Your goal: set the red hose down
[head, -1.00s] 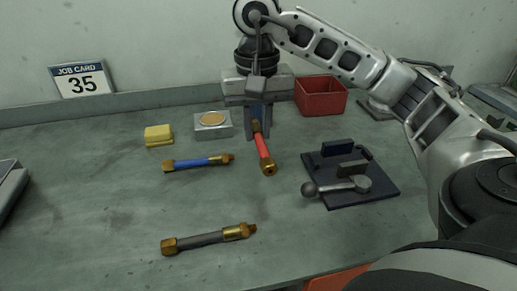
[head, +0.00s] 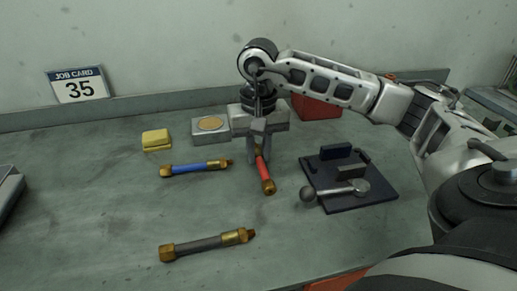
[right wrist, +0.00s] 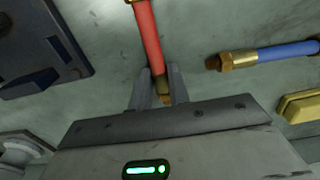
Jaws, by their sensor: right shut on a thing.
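The red hose (head: 263,170) has brass ends and is in the middle of the bench in the head view. My right gripper (head: 259,153) is shut on its far end, with the near brass end pointing toward the front. The hose is low over the bench top; I cannot tell whether it touches it. In the right wrist view the red hose (right wrist: 149,38) runs up from between the fingers of my right gripper (right wrist: 158,88), which hide part of its brass fitting. My left gripper is not in view.
A blue hose (head: 197,168) lies just left of the red one, and a grey hose (head: 210,242) lies nearer the front. A dark plate with a lever (head: 375,198) is to the right. A yellow block (head: 156,139), a silver box (head: 196,132) and a red bin (head: 318,107) stand behind.

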